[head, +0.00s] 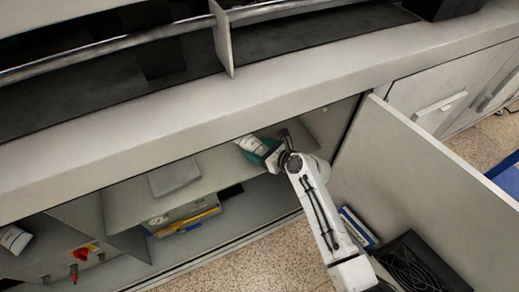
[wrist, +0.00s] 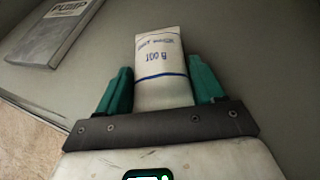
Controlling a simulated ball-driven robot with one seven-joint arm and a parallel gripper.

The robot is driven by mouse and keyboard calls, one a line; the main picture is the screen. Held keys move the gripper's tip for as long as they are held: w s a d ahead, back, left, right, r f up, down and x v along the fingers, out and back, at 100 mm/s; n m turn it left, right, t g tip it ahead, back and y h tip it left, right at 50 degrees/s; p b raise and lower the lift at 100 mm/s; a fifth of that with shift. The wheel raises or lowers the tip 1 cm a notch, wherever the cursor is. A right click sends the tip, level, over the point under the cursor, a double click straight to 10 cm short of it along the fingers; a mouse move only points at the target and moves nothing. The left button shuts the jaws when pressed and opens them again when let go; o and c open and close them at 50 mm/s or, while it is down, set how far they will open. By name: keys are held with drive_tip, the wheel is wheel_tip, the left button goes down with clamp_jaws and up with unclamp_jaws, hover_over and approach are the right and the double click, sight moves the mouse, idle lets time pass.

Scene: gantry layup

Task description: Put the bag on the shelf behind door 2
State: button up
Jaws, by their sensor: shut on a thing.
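In the wrist view, a white bag (wrist: 162,62) with blue lines and lettering stands between the two teal fingers of my gripper (wrist: 161,84). The gripper is shut on it. In the head view, my gripper (head: 266,152) reaches into an open cabinet, with the white bag (head: 249,143) at its tip over the upper shelf (head: 130,200). I cannot tell whether the bag touches the shelf. The cabinet door (head: 425,190) stands wide open to the right of my arm. No door number is readable.
A grey manual (head: 174,176) lies on the shelf left of the bag; it also shows in the wrist view (wrist: 52,32). A box with yellow and blue items (head: 185,217) sits below. The worktop edge (head: 180,115) overhangs the opening. A dark finned unit (head: 420,262) stands by the door.

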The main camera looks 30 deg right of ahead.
drive_tip(key=o, duration=1.1)
